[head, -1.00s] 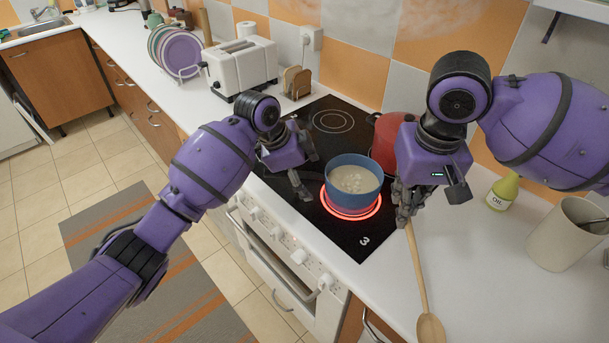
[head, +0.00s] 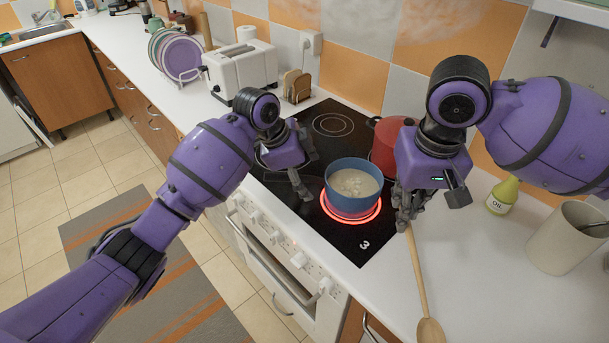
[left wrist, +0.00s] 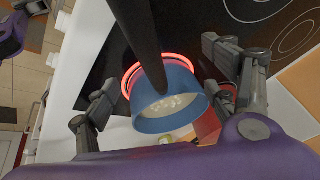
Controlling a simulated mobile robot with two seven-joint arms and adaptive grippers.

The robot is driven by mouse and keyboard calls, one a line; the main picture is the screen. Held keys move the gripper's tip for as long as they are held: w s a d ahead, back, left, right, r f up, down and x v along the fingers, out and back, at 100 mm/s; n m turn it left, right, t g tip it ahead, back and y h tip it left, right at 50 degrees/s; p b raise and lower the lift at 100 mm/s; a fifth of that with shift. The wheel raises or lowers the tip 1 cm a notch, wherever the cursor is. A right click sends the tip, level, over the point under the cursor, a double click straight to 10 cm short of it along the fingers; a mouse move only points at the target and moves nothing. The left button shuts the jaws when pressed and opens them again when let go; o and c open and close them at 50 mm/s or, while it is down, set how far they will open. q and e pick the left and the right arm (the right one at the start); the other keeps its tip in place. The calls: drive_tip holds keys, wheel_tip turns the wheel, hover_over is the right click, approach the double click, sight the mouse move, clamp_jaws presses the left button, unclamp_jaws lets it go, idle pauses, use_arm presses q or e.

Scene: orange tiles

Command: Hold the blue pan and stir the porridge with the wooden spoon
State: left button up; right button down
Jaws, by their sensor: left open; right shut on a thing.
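The blue pan (head: 342,193) with pale porridge (head: 354,182) stands on the glowing front burner. In the left wrist view the pan (left wrist: 165,112) shows between my fingers, its dark handle (left wrist: 142,40) running up the picture. My left gripper (head: 307,168) is open at the pan's left side, its fingers on either side of the handle. The wooden spoon (head: 420,285) lies along the counter with its bowl towards the front edge. My right gripper (head: 404,222), right of the pan, is shut on the end of the spoon's handle. Its fingers hide that end.
A red pot (head: 386,145) stands on the hob (head: 330,230) behind the pan. An oil bottle (head: 502,196) and a beige utensil holder (head: 560,240) stand on the counter at the right. A toaster (head: 238,70) is at the back. The counter (head: 480,290) around the spoon is clear.

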idle(0.4)
use_arm(q)
drive_tip(key=shift+f, duration=0.75)
use_arm(e)
drive_tip(key=shift+f, duration=0.25)
use_arm(q)
clamp_jaws()
idle(1.3)
